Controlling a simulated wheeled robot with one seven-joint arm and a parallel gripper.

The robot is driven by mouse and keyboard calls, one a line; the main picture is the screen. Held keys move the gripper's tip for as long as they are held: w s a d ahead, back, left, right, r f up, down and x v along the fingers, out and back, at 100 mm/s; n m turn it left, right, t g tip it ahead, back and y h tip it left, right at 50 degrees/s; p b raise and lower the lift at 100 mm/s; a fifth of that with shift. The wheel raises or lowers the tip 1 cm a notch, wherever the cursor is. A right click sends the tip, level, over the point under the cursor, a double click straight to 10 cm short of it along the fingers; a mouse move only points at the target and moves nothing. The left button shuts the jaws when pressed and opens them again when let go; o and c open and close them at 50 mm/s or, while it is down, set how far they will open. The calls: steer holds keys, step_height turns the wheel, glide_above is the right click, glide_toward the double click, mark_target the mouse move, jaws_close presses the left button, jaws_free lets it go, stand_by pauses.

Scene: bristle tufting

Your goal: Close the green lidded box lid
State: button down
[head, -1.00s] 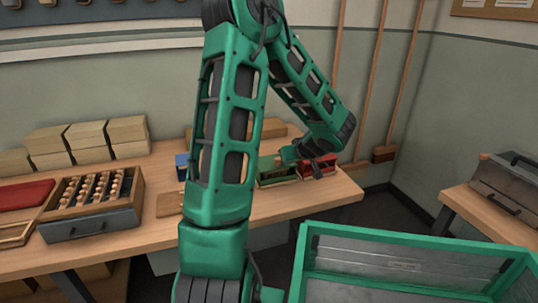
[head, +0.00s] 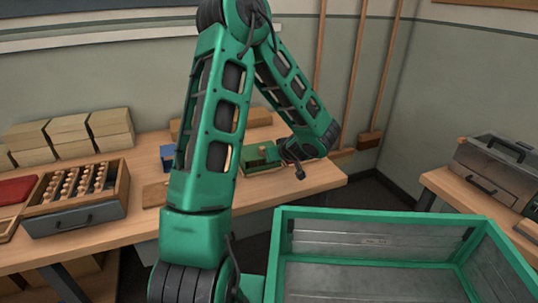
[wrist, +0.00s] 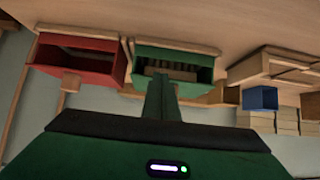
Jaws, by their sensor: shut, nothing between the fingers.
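The green lidded box (head: 262,160) sits on the workbench near its right end, partly behind my arm in the head view. In the wrist view the green box (wrist: 205,72) shows its dark inside with several light brown pieces, so it stands open. The lid's exact position is hard to make out. My gripper (wrist: 160,80) is shut and empty, its tips overlapping the box's near edge in the wrist view. I cannot tell whether they touch it. In the head view my gripper (head: 298,168) is just right of the box.
A red box (wrist: 80,62) stands beside the green one. A blue box (wrist: 260,98) and a wooden tray (wrist: 270,66) lie on the other side. The workbench (head: 140,228) also holds a drawer of pegs (head: 78,208) and tan blocks (head: 68,130). A grey toolbox (head: 497,165) stands at right.

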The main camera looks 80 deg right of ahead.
steer(key=shift+w+a+f, duration=0.15)
steer(key=shift+w+f, duration=0.05)
steer(key=shift+f, duration=0.2)
steer(key=shift+w+a+f, duration=0.1)
steer(key=shift+w+f, duration=0.05)
steer(key=shift+f, duration=0.25)
steer(key=shift+w+d+f, duration=0.1)
steer(key=shift+w+d, duration=0.05)
steer(key=shift+d, duration=0.25)
steer(key=shift+s+d+r, duration=0.2)
steer(key=shift+s+r, duration=0.25)
steer(key=shift+r, duration=0.4)
step_height(320, 180, up, 4)
steer(key=w+f, duration=0.1)
steer(key=w, duration=0.1)
steer(key=s+a+f, duration=0.1)
steer(key=s+a, duration=0.1)
steer(key=a, duration=0.1)
steer(key=s+a+f, duration=0.1)
steer(key=s+a, duration=0.1)
steer(key=a, duration=0.1)
steer(key=s+a+f, duration=0.1)
steer(key=s+a, duration=0.1)
steer(key=a, duration=0.1)
steer(key=shift+f, duration=0.25)
steer(key=shift+d, duration=0.1)
